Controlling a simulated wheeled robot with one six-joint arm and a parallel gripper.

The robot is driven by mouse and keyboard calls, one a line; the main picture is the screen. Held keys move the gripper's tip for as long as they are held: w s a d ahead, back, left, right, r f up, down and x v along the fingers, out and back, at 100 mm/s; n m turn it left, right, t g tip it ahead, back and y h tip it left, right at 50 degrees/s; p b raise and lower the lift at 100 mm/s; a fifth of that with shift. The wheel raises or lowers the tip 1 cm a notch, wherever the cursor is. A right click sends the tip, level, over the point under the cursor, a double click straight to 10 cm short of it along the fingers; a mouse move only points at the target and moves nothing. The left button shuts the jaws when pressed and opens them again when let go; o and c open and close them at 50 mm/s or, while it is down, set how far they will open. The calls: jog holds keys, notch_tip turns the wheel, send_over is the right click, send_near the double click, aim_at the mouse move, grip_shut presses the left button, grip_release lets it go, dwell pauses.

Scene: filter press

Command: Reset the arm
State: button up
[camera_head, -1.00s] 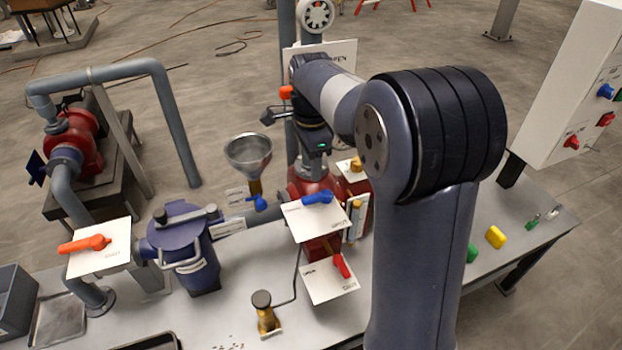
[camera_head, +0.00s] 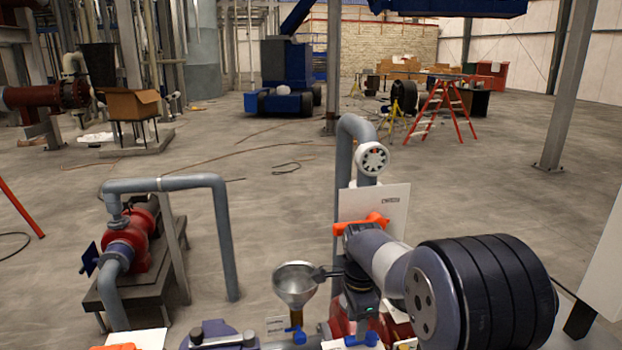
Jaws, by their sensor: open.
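My arm reaches in from the lower right, with a large black-ringed joint and a grey link leading left to the wrist. My gripper (camera_head: 322,273) shows as a small dark shape left of the wrist, open, with nothing seen in it. It appears just right of the metal funnel's (camera_head: 295,284) rim in the picture; whether they touch cannot be told. An orange handle (camera_head: 360,225) on a white plate (camera_head: 388,208) shows behind the wrist. Part of the red body (camera_head: 342,327) below is hidden by my arm.
A red pump (camera_head: 128,240) on a dark stand and a bent grey pipe (camera_head: 222,210) stand at left. A white cabinet (camera_head: 604,250) edges in at right. The floor beyond is largely open.

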notch_tip(320, 180, down, 4)
jog(key=shift+f, duration=0.1)
jog(key=shift+s, duration=0.1)
dwell(0.5)
notch_tip(320, 180, up, 11)
notch_tip(320, 180, down, 11)
jog(key=shift+f, duration=0.1)
jog(key=shift+s+d+n, duration=0.1)
jog(key=shift+s+n, duration=0.1)
jog(key=shift+n, duration=0.45)
jog(key=shift+s+d+n, duration=0.1)
jog(key=shift+s+n, duration=0.05)
jog(key=shift+n, duration=0.5)
jog(key=shift+r, duration=0.2)
